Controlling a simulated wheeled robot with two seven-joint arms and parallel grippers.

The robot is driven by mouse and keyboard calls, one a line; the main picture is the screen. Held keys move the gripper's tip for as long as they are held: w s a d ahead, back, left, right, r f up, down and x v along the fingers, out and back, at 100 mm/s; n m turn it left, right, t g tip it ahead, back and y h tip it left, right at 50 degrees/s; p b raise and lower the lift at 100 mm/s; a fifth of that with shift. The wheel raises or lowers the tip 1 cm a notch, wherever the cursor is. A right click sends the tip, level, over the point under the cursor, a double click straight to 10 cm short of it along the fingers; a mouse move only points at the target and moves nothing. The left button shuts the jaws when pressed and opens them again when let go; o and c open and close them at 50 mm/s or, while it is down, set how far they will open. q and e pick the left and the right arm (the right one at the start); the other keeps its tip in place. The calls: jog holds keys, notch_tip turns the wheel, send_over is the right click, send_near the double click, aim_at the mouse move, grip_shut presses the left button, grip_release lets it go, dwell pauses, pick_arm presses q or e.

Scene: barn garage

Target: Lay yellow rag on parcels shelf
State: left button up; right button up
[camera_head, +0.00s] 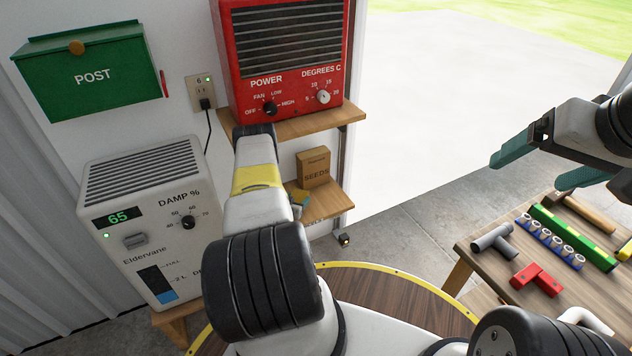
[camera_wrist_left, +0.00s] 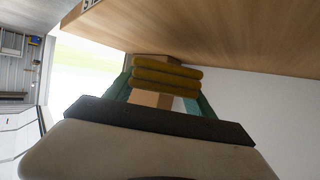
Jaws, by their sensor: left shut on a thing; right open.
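The yellow rag (camera_wrist_left: 167,79), folded in thick layers, is between the green fingers of my left gripper (camera_wrist_left: 164,88) in the left wrist view. The gripper is shut on it. In the head view my left arm hides most of this gripper (camera_head: 299,197) at the lower wooden shelf (camera_head: 331,200). That shelf has lettering on its front edge, partly hidden and hard to read. A brown SEEDS box (camera_head: 313,167) stands on it, just beyond the gripper. I cannot tell whether the rag touches the shelf. My right gripper (camera_head: 547,163) is open and empty above the workbench.
The upper shelf (camera_head: 300,124) carries a red heater (camera_head: 290,60) and roofs the space over my left gripper. A dehumidifier (camera_head: 155,215) stands left of my arm. The workbench (camera_head: 490,260) at right holds several tools.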

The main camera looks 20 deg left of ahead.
pick_arm(q)
jog(key=shift+w+a+f, duration=0.1)
jog(key=shift+w+a, duration=0.05)
jog(key=shift+w, duration=0.55)
jog(key=shift+w+a+f, duration=0.1)
jog(key=shift+w+f, duration=0.05)
jog(key=shift+f, duration=0.75)
jog(key=shift+w+f, duration=0.15)
jog(key=shift+f, duration=0.7)
jog(key=shift+f, duration=0.1)
jog(key=o, duration=1.5)
jog(key=v, duration=1.2)
